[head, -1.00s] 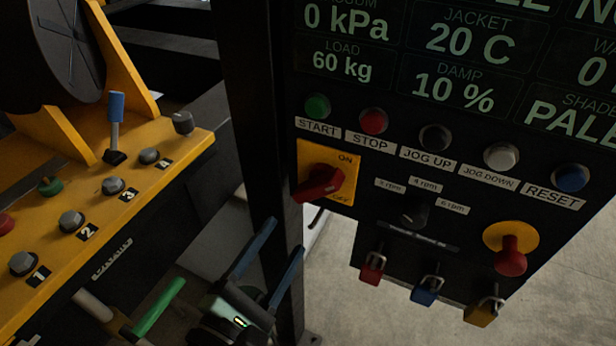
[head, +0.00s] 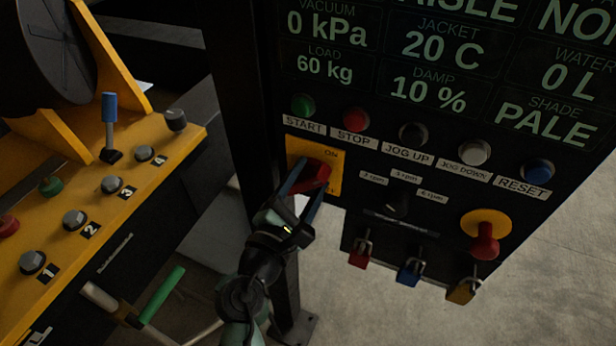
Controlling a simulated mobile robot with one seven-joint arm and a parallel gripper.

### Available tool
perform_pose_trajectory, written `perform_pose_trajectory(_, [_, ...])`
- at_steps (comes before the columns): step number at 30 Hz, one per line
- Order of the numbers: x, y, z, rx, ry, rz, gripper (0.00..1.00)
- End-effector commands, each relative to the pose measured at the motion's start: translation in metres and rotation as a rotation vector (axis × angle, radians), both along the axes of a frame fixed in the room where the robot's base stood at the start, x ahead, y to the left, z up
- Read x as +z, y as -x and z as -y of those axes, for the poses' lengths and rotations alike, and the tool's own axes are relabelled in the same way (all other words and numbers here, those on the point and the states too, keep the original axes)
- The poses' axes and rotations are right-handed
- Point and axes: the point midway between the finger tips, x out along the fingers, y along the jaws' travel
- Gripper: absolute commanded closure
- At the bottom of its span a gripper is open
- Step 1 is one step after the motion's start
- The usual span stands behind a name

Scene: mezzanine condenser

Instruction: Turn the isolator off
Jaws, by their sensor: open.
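The isolator is a red rotary handle (head: 318,176) on a yellow square plate (head: 333,184) at the left of the black control panel in the head view. The word ON shows at the plate's upper right; the plate's lower part is hidden behind my gripper. My gripper (head: 304,186) is open, with its two dark fingers reaching up to the handle, one on its left and one across its right side. I cannot tell whether the fingers touch it.
Above the isolator are START (head: 303,105) and STOP (head: 356,120) buttons. A black selector knob (head: 397,206) is to the right, with padlocks (head: 360,252) below and a red knob on a yellow disc (head: 485,238). A yellow console (head: 120,190) stands left; a dark post (head: 240,90) is close by.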

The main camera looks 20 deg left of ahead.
Motion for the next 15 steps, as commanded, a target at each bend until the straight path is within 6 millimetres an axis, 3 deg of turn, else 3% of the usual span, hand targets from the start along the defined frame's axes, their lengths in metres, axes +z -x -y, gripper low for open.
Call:
perform_pose_trajectory(4, [-0.0001,0.0001,0.0001,0.0,0.0,0.0,0.4])
perform_pose_trajectory(12, [-0.0001,0.0004,0.0,0.0,0.0,0.0,0.89])
perform_pose_trajectory(14, [-0.0001,0.0004,0.0,0.0,0.001,0.0,0.99])
perform_pose_trajectory(15, [-0.0001,0.0005,0.0,0.0,0.001,0.0,1.0])
